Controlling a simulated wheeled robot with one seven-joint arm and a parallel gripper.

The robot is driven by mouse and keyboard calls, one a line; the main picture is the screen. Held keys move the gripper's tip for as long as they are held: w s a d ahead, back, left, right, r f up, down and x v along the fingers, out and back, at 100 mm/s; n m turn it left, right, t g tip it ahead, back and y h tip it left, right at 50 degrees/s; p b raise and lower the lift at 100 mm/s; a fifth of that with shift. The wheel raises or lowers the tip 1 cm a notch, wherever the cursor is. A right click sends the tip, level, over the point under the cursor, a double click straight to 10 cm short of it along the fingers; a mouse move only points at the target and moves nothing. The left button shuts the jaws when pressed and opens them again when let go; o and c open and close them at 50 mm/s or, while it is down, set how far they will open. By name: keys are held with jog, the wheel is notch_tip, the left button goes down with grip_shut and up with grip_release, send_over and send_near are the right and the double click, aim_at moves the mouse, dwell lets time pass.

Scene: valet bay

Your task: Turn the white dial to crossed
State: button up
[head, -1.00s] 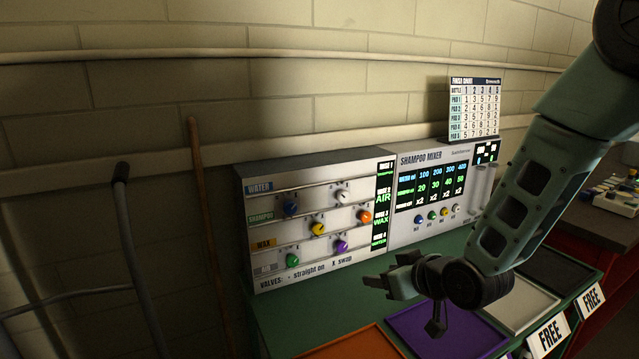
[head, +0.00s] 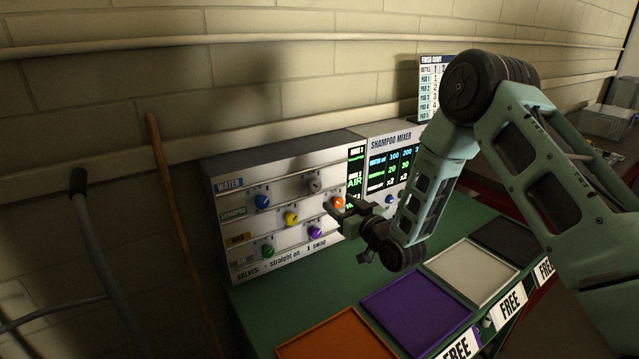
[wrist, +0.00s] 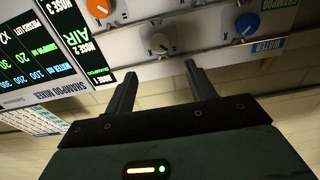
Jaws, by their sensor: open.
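My gripper (head: 343,207) is open and empty in front of the panel's right side, close to the orange dial (head: 337,203). In the wrist view my gripper (wrist: 161,66) points toward the panel. The panel's legend reads straight on and X swap.
Blue (head: 262,202), yellow (head: 291,219), green (head: 267,251) and purple (head: 315,232) dials share the panel. The shampoo mixer (head: 392,138) adjoins it on the right. Coloured trays, such as the purple tray (head: 415,345), lie on the green counter (head: 262,308).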

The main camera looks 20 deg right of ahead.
aim_at(317, 186)
jog(key=p+x, duration=0.3)
jog(key=x, duration=0.7)
jog(key=shift+w, duration=0.15)
jog(key=c, duration=1)
